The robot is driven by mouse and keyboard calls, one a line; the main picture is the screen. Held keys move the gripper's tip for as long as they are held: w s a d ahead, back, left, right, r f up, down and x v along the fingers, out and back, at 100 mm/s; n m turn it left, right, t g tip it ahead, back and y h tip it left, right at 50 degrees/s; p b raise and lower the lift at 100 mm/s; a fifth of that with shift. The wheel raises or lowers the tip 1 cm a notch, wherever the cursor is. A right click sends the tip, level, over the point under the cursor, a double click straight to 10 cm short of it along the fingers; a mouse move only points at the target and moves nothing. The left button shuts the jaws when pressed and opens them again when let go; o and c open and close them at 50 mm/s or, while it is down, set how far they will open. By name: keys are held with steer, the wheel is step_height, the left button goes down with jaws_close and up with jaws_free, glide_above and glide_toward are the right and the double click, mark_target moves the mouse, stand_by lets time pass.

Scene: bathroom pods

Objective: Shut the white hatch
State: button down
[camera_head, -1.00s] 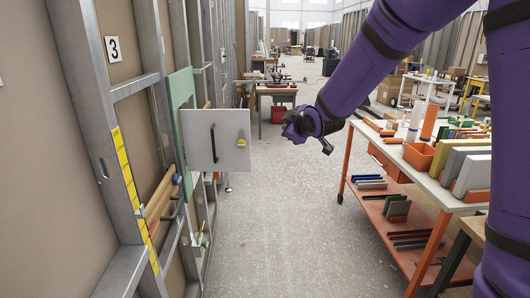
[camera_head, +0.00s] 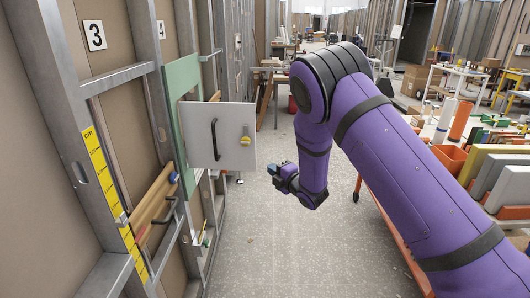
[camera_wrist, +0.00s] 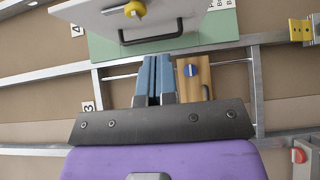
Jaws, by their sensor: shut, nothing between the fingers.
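The white hatch (camera_head: 228,136) stands swung out from its green frame (camera_head: 181,84) on the left wall. It has a black bar handle (camera_head: 215,139) and a yellow knob (camera_head: 246,137) on its face. In the wrist view the hatch (camera_wrist: 185,12) is at the top, with its handle (camera_wrist: 150,36) and yellow knob (camera_wrist: 134,9). My gripper (camera_head: 272,172) is to the right of the hatch and a little lower, apart from it in the head view. Its blue fingers (camera_wrist: 155,60) are together and empty in the wrist view, pointing toward the handle side.
A wooden block with a blue knob (camera_wrist: 190,71) sits in the wall frame. Wooden rails (camera_head: 152,205) are below the hatch at left. A cart (camera_head: 505,212) with boards and bins stands at right.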

glide_toward(252, 150)
steer(key=a, duration=0.4)
steer(key=w, duration=0.3)
steer(key=shift+w, duration=1)
